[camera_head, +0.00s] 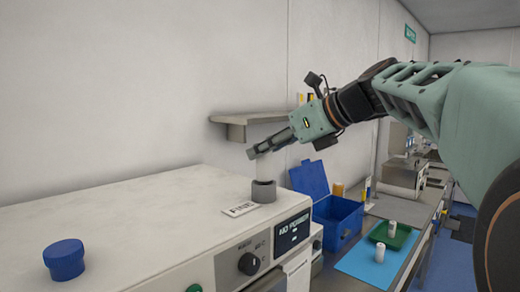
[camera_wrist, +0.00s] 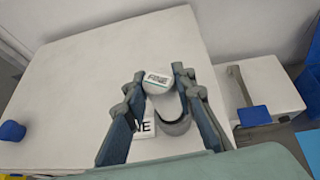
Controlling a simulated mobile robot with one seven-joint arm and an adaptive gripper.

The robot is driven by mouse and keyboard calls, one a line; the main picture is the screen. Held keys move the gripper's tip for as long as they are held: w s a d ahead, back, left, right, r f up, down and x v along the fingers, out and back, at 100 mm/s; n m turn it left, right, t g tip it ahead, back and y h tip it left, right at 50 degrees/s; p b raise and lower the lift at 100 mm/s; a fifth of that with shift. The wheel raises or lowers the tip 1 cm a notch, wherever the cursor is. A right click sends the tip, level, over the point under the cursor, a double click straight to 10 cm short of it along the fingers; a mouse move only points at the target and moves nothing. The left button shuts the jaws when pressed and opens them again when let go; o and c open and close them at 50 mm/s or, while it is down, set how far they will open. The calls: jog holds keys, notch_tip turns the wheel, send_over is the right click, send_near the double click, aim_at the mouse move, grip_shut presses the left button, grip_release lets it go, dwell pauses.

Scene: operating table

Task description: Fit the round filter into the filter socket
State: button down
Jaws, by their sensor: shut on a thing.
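The round filter (camera_wrist: 158,81) is white with a printed label on its top face, and it sits between the two fingertips of my gripper (camera_wrist: 158,76). In the head view my gripper (camera_head: 258,151) reaches in from the right, with a small pale part of the filter (camera_head: 263,166) showing below the fingers. The filter socket (camera_head: 263,191) is a grey ring on top of the white machine, just below the filter. In the wrist view the dark-rimmed socket (camera_wrist: 175,126) lies partly behind the filter. Whether the filter touches it is hard to tell; a small gap seems to show.
A label card (camera_head: 241,209) lies beside the socket on the white machine (camera_head: 120,215). A blue cap (camera_head: 65,259) stands at its front left. A wall shelf (camera_head: 245,117) is behind my gripper. A blue bin (camera_head: 338,218) and a green tray (camera_head: 391,235) are to the right.

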jog(key=shift+f+b, duration=0.65)
jog(key=shift+f, duration=0.8)
dwell(0.5)
jog(key=c, duration=1.5)
grip_release()
jog(key=shift+c, duration=0.2)
